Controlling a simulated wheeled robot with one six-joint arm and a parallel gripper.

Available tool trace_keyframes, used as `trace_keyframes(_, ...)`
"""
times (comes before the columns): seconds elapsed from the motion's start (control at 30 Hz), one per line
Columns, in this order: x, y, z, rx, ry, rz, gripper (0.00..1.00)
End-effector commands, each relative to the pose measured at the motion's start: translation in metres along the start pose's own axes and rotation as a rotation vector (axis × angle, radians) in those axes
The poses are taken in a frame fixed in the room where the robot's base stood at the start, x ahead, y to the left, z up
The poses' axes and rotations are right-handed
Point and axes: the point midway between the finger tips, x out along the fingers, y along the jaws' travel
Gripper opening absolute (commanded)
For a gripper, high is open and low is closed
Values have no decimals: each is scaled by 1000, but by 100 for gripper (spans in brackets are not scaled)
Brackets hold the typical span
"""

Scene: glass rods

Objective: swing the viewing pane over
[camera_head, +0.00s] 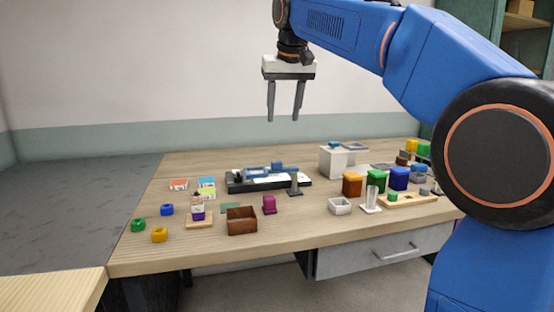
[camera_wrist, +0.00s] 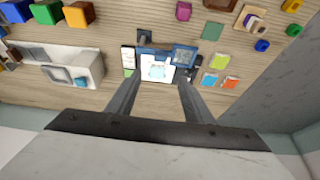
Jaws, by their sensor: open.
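A low device with a black base (camera_head: 237,187) sits towards the back middle of the table. A blue-framed, see-through panel, which looks like the viewing pane (camera_wrist: 184,57), lies on its near side in the wrist view, beside a white plate (camera_wrist: 170,73). Blue parts also show on the device in the head view, but I cannot clearly tell the pane's tilt there. My gripper (camera_head: 284,119) is open and empty, pointing down, well above the table and the device. In the wrist view its fingers (camera_wrist: 160,84) straddle the device area from above, apart from it.
A small grey post (camera_head: 295,185) stands at the device's front right. A white box (camera_head: 336,162) stands to the right, with orange, green and blue blocks in front of it. The air around my gripper is clear.

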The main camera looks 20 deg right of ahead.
Motion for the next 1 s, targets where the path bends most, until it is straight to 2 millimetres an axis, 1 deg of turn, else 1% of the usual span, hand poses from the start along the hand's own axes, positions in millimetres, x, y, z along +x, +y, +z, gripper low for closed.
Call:
trace_keyframes(0.13,4,-2,-5,0,-2,0,47)
trace_keyframes(0.27,19,-2,-4,0,-3,1,47)
trace_keyframes(0.8,113,-2,-4,0,-3,0,47)
trace_keyframes(1.0,146,-2,-4,0,-2,0,47)
